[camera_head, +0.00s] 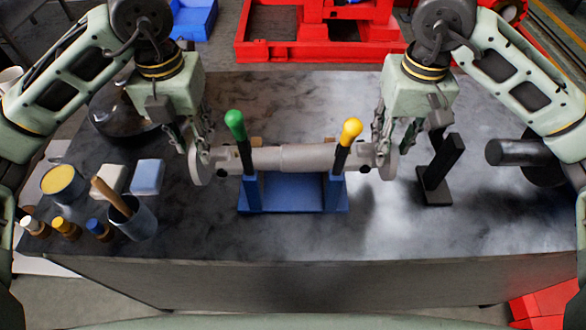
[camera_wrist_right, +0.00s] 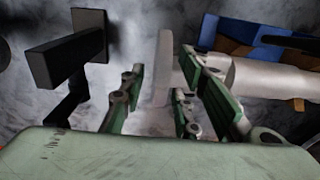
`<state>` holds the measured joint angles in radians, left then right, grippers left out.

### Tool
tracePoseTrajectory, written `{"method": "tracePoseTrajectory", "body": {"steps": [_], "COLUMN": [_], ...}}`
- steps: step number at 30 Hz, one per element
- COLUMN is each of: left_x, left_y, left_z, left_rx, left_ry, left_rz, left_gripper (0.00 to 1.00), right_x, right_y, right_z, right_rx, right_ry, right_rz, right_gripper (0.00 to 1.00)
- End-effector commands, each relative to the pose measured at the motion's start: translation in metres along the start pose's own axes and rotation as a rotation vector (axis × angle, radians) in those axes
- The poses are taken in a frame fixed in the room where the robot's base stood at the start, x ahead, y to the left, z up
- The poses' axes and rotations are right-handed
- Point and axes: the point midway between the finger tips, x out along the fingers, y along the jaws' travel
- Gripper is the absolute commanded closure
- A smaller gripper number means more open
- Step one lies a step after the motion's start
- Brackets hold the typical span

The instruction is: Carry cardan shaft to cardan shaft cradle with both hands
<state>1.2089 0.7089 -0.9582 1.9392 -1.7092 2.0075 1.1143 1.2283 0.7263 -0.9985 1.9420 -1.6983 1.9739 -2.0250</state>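The grey cardan shaft (camera_head: 300,158) lies level across the blue cradle (camera_head: 292,192), with a round flange at each end. In the head view its middle passes behind the cradle's two dark levers, one with a green knob (camera_head: 235,122) and one with a yellow knob (camera_head: 350,130). My left gripper (camera_head: 194,142) is open just above the left flange (camera_head: 199,167). My right gripper (camera_head: 394,146) is open at the right flange (camera_head: 387,162). In the right wrist view, the flange (camera_wrist_right: 162,62) shows between its spread fingers. Whether either gripper touches the shaft is unclear.
A black stand (camera_head: 438,170) is close right of the right gripper, with a dark cylinder (camera_head: 515,152) farther right. A cup with a wooden handle (camera_head: 132,217), blue and white blocks, a yellow-topped tin (camera_head: 62,184) and small bottles stand on the left. The table's front middle is clear.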

Motion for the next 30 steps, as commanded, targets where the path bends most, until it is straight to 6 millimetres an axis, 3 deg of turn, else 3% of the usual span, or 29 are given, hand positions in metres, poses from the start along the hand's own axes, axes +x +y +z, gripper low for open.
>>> {"method": "tracePoseTrajectory", "body": {"steps": [9,15,23,30], "left_x": [-0.061,-0.091,-0.106,-0.106], "left_y": [0.001,0.001,0.001,0.0], "left_z": [0.002,0.001,0.001,0.0], "left_rx": [-0.003,-0.003,-0.003,-0.002], "left_ry": [-0.006,-0.003,0.0,0.0], "left_rz": [0.002,0.002,0.001,0.001], "left_gripper": [0.71,0.71,0.71,0.71], "right_x": [0.0,0.0,-0.003,-0.039], "right_y": [0.0,0.0,0.0,0.0], "right_z": [0.0,0.0,0.0,-0.001], "right_rx": [0.0,0.0,0.0,0.001], "right_ry": [0.0,0.0,0.001,0.006], "right_rz": [-0.001,-0.001,-0.001,0.0], "right_gripper": [0.71,0.71,0.71,0.71]}}
